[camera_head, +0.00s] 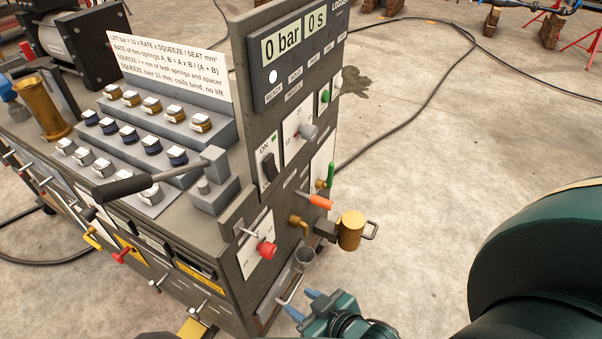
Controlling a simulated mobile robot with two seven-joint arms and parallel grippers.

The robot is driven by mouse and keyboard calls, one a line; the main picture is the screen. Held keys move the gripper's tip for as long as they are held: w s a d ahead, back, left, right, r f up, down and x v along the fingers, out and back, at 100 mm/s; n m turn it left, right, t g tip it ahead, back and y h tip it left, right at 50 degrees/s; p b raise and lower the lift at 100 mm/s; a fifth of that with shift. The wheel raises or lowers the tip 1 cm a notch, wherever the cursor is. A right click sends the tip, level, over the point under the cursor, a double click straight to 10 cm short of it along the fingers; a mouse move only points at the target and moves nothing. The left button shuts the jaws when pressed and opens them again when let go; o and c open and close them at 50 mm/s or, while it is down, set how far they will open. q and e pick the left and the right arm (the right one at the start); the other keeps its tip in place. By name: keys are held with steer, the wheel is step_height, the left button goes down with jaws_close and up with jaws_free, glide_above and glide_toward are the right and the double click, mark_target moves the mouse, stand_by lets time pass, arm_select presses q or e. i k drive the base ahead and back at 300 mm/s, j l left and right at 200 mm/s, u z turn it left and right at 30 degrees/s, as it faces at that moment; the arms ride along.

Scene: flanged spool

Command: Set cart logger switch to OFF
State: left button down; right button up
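The cart (235,215) has an upright dark panel with the logger display (297,45), which reads 0 bar and 0 s. Below the display, a black rocker switch (268,168) sits on a white plate marked ON at the top, with a small green mark beside it. The lower label is too small to read surely, and I cannot tell which way the rocker is pressed. My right gripper (303,303) is low at the bottom middle, below and to the right of the switch, apart from the cart. Its two blue fingertips are spread with nothing between them. My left gripper is out of view.
A grey knob (307,131), red knob (266,249), orange handle (319,202) and brass cylinder (351,230) project from the cart near the switch. A black-handled lever (125,186) lies across the cart top. Concrete floor (420,150) to the right is mostly clear, crossed by a cable.

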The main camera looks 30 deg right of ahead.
mark_target(271, 172)
steer(key=l, duration=0.6)
steer(key=k+l, duration=0.1)
steer(key=l, duration=1.15)
steer(key=k+l+u, duration=0.05)
